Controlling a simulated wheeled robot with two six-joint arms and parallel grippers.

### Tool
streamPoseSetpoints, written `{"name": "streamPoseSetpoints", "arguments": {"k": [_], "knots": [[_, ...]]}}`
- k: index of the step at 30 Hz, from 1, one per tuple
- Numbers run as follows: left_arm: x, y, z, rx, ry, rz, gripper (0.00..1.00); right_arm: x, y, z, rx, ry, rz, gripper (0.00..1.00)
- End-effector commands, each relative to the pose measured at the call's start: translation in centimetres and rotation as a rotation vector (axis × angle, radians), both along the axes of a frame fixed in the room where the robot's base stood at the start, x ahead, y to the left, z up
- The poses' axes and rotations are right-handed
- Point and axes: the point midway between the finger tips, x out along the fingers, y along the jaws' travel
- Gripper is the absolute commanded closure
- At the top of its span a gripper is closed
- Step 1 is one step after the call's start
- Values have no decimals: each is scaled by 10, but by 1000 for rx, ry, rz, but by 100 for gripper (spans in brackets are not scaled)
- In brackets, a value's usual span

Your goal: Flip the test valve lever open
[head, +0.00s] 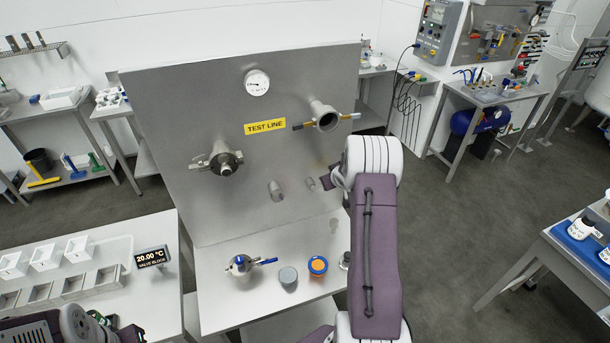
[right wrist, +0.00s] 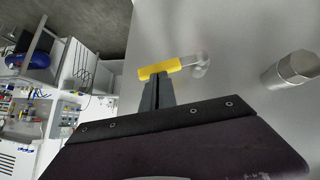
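In the right wrist view, a lever with a yellow grip (right wrist: 160,70) extends from a metal stem (right wrist: 198,66) on the steel panel. My right gripper (right wrist: 156,80) has its dark fingers together, with the tips at the grip's lower edge; I cannot tell whether they touch. The grip does not appear to be between the fingers. In the head view, my right gripper (head: 326,182) shows partly beside my arm, near the panel, and the lever is not clearly visible. Part of my left arm is at the bottom left; its fingers are unclear.
The steel panel (head: 170,105) carries a gauge (head: 257,83), a "TEST LINE" label (head: 265,127), a left fitting (head: 222,161), a right outlet (head: 325,117) and a stub (head: 276,190). A blue-handled valve (head: 240,264), grey cap (head: 288,276) and orange-blue cap (head: 318,266) are on the bench below.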

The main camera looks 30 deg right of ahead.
Motion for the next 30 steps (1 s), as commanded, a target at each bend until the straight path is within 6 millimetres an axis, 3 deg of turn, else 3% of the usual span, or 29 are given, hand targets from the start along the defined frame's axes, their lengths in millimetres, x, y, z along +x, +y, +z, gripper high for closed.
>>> {"name": "streamPoseSetpoints", "arguments": {"k": [12, 30], "knots": [[0, 0, -3, 0, 0, 0, 75, -2, -6, -16, -1, 3, -1, 100], [0, 0, -3, 0, 0, 0, 75, -2, -7, -18, -2, 3, -1, 100]]}}
